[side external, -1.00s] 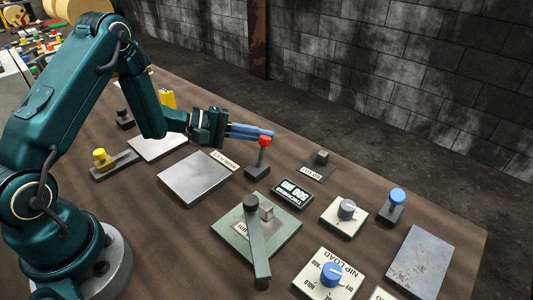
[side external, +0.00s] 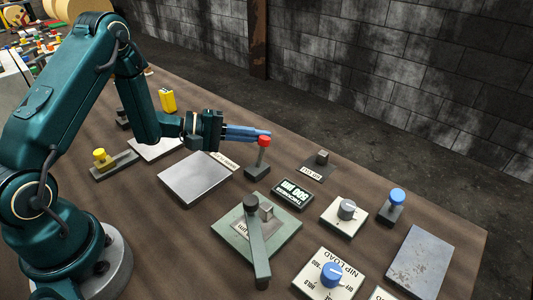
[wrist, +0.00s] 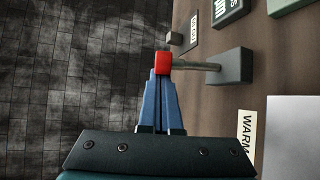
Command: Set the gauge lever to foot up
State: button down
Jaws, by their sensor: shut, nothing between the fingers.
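A lever with a red knob (side external: 263,141) rises from a small dark base (side external: 257,172), beside a small dark display (side external: 292,194) reading a thickness. I cannot read a label that names it the gauge lever. My gripper (side external: 268,134) is shut and empty, its blue fingers reaching to the knob. In the wrist view the red knob (wrist: 163,61) sits right at the tips of my closed fingers (wrist: 163,76), and the grey rod runs right to its base (wrist: 235,65). Whether fingers and knob touch, I cannot tell.
A pale metal plate (side external: 195,178) lies left of the lever. A small grey block (side external: 322,157) on a labelled base stands to its right. A green plate (side external: 290,228) with a long lever, a blue-knobbed lever (side external: 397,196) and dials stand nearer and to the right.

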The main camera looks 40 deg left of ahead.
aim_at(261, 145)
jog(key=shift+s, duration=0.15)
jog(key=shift+s+r+m+t+h, duration=0.1)
jog(key=shift+s+m+t+h, duration=0.4)
jog(key=shift+t, duration=0.3)
jog(key=shift+s+r, duration=0.15)
jog(key=shift+s, duration=1.55)
jog(key=shift+s+d+f, duration=0.1)
jog(key=shift+s+f, duration=0.1)
jog(key=w, duration=0.1)
jog(key=w+a+r, duration=0.1)
jog(key=w, duration=0.2)
jog(key=shift+a+r, duration=0.15)
jog(key=shift+r, duration=0.25)
jog(key=s+a+f, duration=0.1)
jog(key=s+a, duration=0.1)
jog(key=s+a+f, duration=0.1)
jog(key=s+a, duration=0.1)
jog(key=s, duration=0.1)
jog(key=s+a+f, duration=0.1)
jog(key=s+a, duration=0.1)
jog(key=shift+s+f, duration=0.15)
jog(key=shift+s, duration=0.2)
